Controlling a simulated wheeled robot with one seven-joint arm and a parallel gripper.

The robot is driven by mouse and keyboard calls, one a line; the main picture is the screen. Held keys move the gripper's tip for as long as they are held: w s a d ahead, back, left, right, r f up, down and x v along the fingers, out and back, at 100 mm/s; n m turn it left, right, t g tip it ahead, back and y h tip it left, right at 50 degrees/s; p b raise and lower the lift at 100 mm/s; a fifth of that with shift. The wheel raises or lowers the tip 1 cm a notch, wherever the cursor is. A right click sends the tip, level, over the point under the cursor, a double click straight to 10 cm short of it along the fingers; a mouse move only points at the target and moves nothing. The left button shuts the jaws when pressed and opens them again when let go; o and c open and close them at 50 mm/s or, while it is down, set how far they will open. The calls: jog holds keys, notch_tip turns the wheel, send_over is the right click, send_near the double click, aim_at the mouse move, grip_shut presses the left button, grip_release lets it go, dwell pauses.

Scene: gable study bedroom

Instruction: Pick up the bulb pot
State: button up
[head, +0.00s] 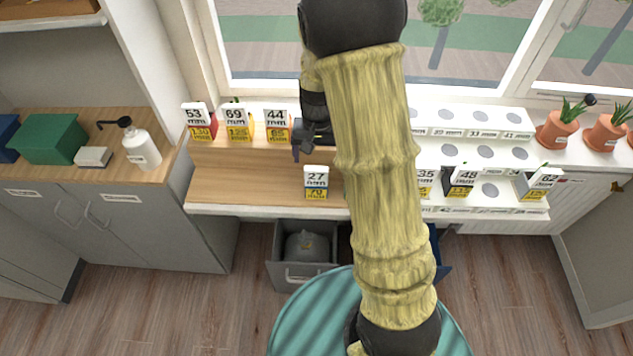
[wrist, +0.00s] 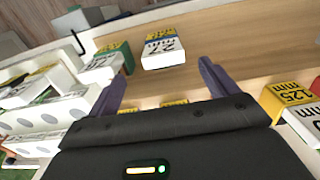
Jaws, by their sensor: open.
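Several small labelled blocks, each with a white number card and a yellow lower card, stand on the wooden counter (head: 240,180); I cannot tell which, if any, is the bulb pot. My gripper (head: 297,152) is open beside the 44 mm block (head: 276,124). Its purple fingers (wrist: 162,82) are apart. Two yellow labels show partly between them, near the palm. Terracotta pots with green shoots (head: 560,129) stand at the far right.
A white stepped rack (head: 468,150) with round recesses holds the 35, 48 and 62 blocks along its front. The 53 (head: 198,120) and 69 (head: 238,121) blocks stand at the back left. A soap bottle (head: 141,148) is on the left cabinet. My arm hides the counter's middle.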

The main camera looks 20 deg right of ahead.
aim_at(318, 169)
jog(key=shift+f+p, duration=0.35)
jog(key=shift+f, duration=2.4)
jog(key=shift+f, duration=0.1)
jog(key=shift+w+a+f+p, duration=0.15)
jog(key=shift+f+p, duration=0.15)
jog(key=shift+f, duration=0.55)
jog(key=shift+w+d+f+p, duration=0.1)
jog(key=shift+f+p, duration=0.2)
jog(key=shift+f, duration=0.5)
jog(key=shift+w+a+f+p, duration=0.15)
jog(key=shift+f+p, duration=0.15)
jog(key=shift+f, duration=0.55)
jog(key=shift+d, duration=0.1)
jog(key=shift+c, duration=0.3)
jog(key=c, duration=1.3)
jog(key=shift+o, duration=0.2)
jog(key=shift+r, duration=0.1)
notch_tip(318, 169, up, 10)
jog(key=shift+f+b, duration=0.1)
jog(key=shift+b, duration=0.85)
